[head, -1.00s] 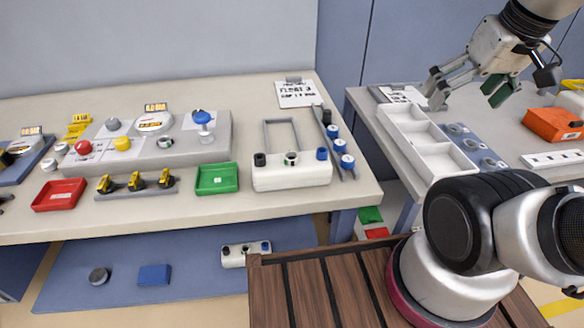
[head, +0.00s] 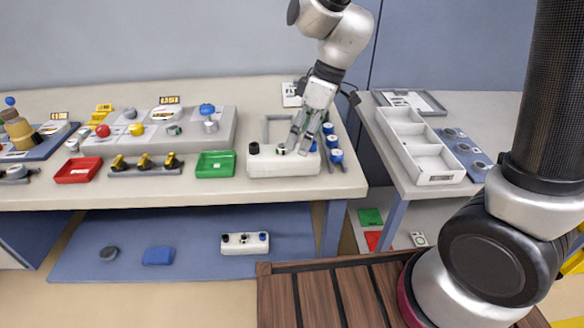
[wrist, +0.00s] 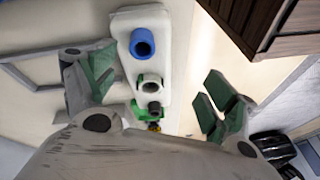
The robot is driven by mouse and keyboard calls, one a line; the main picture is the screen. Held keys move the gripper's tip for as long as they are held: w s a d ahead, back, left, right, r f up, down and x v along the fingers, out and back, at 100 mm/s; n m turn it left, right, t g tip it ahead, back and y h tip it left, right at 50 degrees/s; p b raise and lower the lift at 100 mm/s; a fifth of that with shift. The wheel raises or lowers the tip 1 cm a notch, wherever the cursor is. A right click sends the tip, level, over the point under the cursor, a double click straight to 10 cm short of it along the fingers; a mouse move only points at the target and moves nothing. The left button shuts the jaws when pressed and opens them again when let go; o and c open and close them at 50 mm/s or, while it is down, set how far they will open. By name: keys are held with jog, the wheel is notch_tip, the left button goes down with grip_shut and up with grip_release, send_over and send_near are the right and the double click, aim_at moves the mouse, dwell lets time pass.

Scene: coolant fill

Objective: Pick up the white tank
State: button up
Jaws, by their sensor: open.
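The white tank (head: 272,168) sits at the right part of the workbench's front edge, with a black port, a ringed dark port and a blue port on top. In the wrist view the white tank (wrist: 150,72) lies between my finger pads, with its blue port nearest the top. My gripper (head: 298,151) is open and points down over the tank's right half, hiding part of its top. In the wrist view my gripper (wrist: 158,92) has both fingers spread wide, one to each side of the tank. I cannot tell whether they touch it.
A similar white unit (head: 245,243) lies on the lower shelf. A green tray (head: 215,165) stands left of the tank, and blue-capped tubes (head: 335,155) stand right of it. A grey frame (head: 267,128) is behind. A white divided box (head: 418,145) is on the right table.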

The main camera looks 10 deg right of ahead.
aim_at(283, 154)
jog(key=shift+w+a+r+n+t, duration=0.3)
jog(key=shift+w+a+r+n, duration=0.2)
jog(key=shift+n, duration=0.3)
jog(key=shift+w+a+n+y, duration=0.1)
jog(key=shift+a+n+y, duration=0.2)
jog(key=shift+n, duration=0.3)
jog(key=shift+w+n, duration=0.15)
jog(key=shift+n, duration=0.35)
jog(key=shift+a+f, duration=0.1)
jog(key=shift+f, duration=0.05)
jog(key=x, duration=0.7)
jog(key=shift+w+a+f, duration=0.1)
jog(key=shift+a+f, duration=0.05)
jog(key=shift+c, duration=0.4)
jog(key=c, duration=1.2)
